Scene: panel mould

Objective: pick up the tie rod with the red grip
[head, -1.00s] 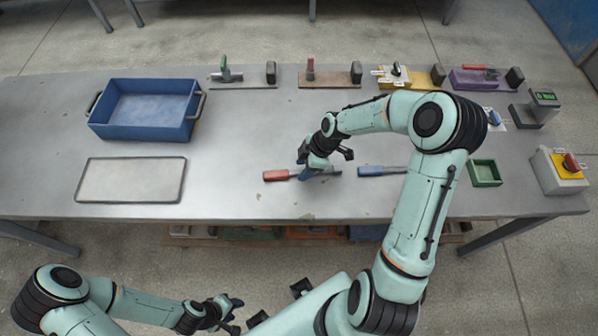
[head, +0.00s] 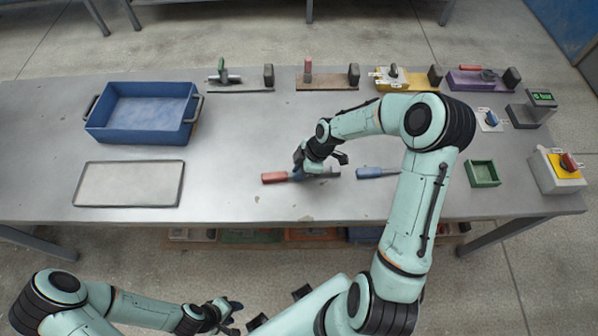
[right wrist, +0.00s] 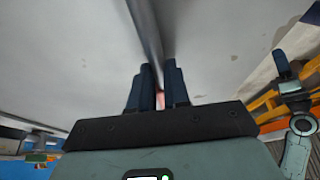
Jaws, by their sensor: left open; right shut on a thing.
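The tie rod with the red grip (head: 275,177) lies near the middle of the table, its grip to the left and its grey rod to the right. My right gripper (head: 299,174) is shut on it where the grip meets the rod. In the right wrist view the rod (right wrist: 146,28) runs away from between the closed fingers (right wrist: 157,88), with a bit of red showing between them. I cannot tell whether it is clear of the table. A second rod with a blue grip (head: 370,172) lies to the right. My left gripper (head: 228,310) is open and empty before the table.
A blue bin (head: 142,140) and a pale flat panel (head: 128,184) are on the left. Several fixtures stand along the back edge. A green tray (head: 482,174) and a switch box (head: 556,172) are on the right. The table's front middle is clear.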

